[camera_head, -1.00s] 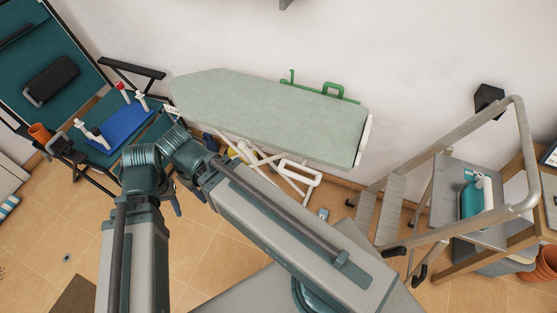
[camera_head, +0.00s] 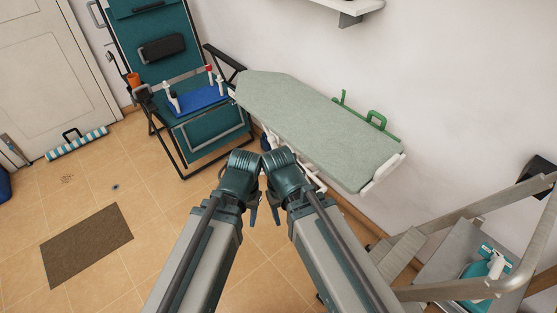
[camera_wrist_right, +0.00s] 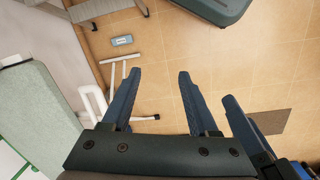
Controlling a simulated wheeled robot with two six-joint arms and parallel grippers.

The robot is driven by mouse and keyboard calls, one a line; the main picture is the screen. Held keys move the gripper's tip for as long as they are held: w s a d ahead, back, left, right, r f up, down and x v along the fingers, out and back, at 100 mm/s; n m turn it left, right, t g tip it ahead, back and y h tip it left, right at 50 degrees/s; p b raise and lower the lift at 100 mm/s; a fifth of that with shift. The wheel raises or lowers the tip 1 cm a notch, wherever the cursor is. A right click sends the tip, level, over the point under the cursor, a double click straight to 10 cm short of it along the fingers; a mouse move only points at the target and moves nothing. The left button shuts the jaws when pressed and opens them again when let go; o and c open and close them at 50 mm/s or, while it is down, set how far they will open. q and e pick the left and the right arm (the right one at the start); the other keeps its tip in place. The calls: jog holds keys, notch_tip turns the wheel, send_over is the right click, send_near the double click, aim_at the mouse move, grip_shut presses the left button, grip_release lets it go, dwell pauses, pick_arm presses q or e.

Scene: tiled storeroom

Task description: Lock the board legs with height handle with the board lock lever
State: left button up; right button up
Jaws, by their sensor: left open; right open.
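The ironing board (camera_head: 325,130) stands against the wall in the head view, its pale green top tilted in the picture. White legs (camera_head: 312,178) show partly below it, mostly hidden by my arms. In the right wrist view the board edge (camera_wrist_right: 45,115) is at left, with a white loop (camera_wrist_right: 94,103) and a white leg bar (camera_wrist_right: 117,72) beside it. I cannot tell which part is the lock lever. My left gripper (camera_head: 252,214) and right gripper (camera_head: 277,212) are side by side in front of the board, apart from it. The right gripper's open fingers (camera_wrist_right: 158,92) are empty.
A teal folding chair (camera_head: 212,140) holding a blue tray (camera_head: 200,101) stands left of the board. A step stool (camera_head: 400,258) with a teal bottle (camera_head: 480,266) is at lower right. A brown mat (camera_head: 87,245) lies on open tiled floor at left.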

jog(key=w+a+f+n+t+y+b, duration=0.1)
jog(key=w+a+f+y+b, duration=0.2)
jog(key=f+b, duration=0.65)
jog(key=w+a+f+n+y+b, duration=0.2)
jog(key=w+f+b, duration=0.3)
jog(key=f+b, duration=0.45)
jog(key=w+d+f+t+y+b, duration=0.1)
jog(key=w+f+t+y+b, duration=0.4)
jog(key=w+f+b, duration=0.8)
jog(key=w+d+r+t+y+b, duration=0.2)
jog(key=w+d+r+t+b, duration=0.4)
jog(key=w+d+r+t, duration=0.45)
pick_arm(q)
notch_tip(320, 180, down, 41)
jog(key=shift+w+r, duration=0.15)
pick_arm(e)
jog(key=w+a+r+g, duration=0.1)
jog(key=w+a+r, duration=0.1)
jog(key=w+a, duration=0.5)
jog(key=w, duration=0.4)
jog(key=shift+w+a+r+g, duration=0.3)
jog(key=shift+a+r+g, duration=0.05)
jog(key=shift+a, duration=0.05)
jog(key=shift+c, duration=0.3)
grip_shut()
